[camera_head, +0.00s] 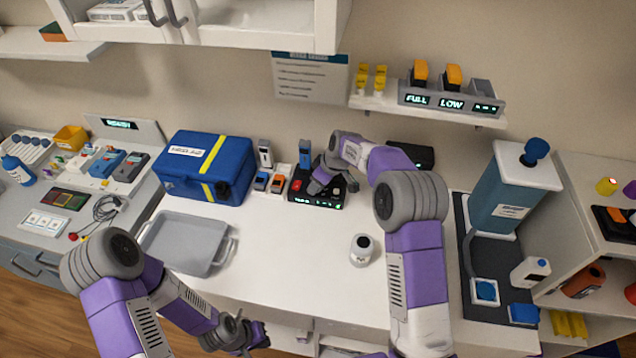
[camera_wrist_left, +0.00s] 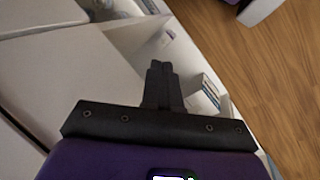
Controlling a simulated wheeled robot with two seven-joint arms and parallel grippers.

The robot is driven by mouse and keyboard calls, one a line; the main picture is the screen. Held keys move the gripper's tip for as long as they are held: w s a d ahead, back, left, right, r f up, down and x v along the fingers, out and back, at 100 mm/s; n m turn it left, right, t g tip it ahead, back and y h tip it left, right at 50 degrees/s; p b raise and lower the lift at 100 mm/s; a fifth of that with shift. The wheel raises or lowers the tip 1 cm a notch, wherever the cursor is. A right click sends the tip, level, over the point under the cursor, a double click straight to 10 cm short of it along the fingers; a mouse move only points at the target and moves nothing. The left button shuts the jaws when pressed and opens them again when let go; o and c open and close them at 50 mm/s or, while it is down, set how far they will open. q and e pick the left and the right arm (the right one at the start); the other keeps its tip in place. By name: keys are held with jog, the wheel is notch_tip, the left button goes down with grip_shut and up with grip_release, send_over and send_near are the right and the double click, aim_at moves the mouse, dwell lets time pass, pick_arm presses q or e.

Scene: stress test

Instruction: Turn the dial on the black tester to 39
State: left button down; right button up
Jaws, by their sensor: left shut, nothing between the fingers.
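The black tester (camera_head: 312,201) stands at the back of the white table, right of the blue case. It has a red button at its left and small green lit readouts along its front; I cannot read them. My right gripper (camera_head: 318,187) is at the tester from above, over its middle. The wrist and gripper cover that part, so the dial and the fingertips are hidden. My left gripper (camera_head: 258,338) is shut and empty, low in front of the table edge. Its closed fingers also show in the left wrist view (camera_wrist_left: 161,72), touching nothing.
A blue case (camera_head: 207,165) with yellow straps and a grey tray (camera_head: 187,243) lie left. A small white jar (camera_head: 361,250) stands right of the middle. Small devices (camera_head: 270,183) stand close left of the tester. A blue-grey machine (camera_head: 505,195) stands right. The table's front middle is clear.

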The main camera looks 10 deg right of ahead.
jog(key=shift+a+f, duration=0.1)
jog(key=shift+f, duration=0.15)
jog(key=shift+w, duration=0.1)
grip_shut()
